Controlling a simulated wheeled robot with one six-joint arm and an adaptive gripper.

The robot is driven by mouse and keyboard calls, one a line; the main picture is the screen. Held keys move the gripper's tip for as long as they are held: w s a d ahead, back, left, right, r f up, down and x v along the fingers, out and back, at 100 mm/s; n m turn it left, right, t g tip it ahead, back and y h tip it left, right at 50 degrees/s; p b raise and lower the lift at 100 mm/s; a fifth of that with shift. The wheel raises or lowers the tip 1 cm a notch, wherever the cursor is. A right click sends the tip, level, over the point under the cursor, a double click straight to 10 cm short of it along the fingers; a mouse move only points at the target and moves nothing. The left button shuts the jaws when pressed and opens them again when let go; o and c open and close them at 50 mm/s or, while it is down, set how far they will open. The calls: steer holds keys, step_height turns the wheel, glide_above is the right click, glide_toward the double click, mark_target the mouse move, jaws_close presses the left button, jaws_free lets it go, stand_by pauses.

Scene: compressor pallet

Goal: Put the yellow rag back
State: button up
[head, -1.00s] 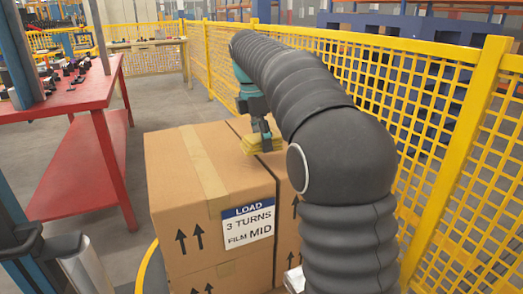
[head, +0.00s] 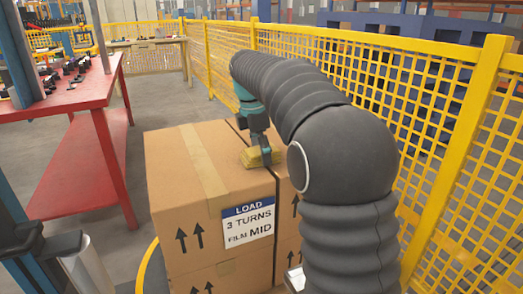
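The yellow rag (head: 252,158) is a small folded pad at the top of the cardboard boxes, near the seam between the left box (head: 185,170) and the one beside it. My gripper (head: 266,155) points down from the teal wrist, with its dark fingers at the rag. It appears shut on the rag, which moves along with it. The fingertips are small in this view and partly merge with the rag. The rag's underside is hidden, and it looks to be touching the box top.
A red table (head: 85,95) with small dark parts stands at the left. A yellow mesh fence (head: 440,120) runs close along the right and behind the boxes. A label (head: 248,227) is on the box front. Grey floor lies open between table and boxes.

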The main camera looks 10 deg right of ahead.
mark_target(257, 150)
steer(key=shift+o, duration=0.2)
steer(key=shift+f+b, duration=0.15)
steer(key=shift+b, duration=0.4)
step_height(257, 150, up, 14)
steer(key=a+p, duration=0.1)
steer(key=p, duration=0.1)
steer(key=shift+a, duration=0.1)
steer(key=s+f+m+t, duration=0.1)
steer(key=s+f+m, duration=0.2)
steer(key=s+m, duration=0.35)
steer(key=s+d+f+m+t+y, duration=0.1)
steer(key=s+f+m+t, duration=0.2)
steer(key=s, duration=0.6)
steer(key=s+f+m, duration=0.4)
steer(key=s, duration=0.4)
steer(key=s+f+m+t, duration=0.1)
steer(key=s+f+m, duration=0.4)
steer(key=s+f, duration=0.3)
step_height(257, 150, down, 2)
steer(key=shift+f+m+y, duration=0.25)
steer(key=shift+m+y, duration=0.1)
steer(key=shift+y, duration=0.05)
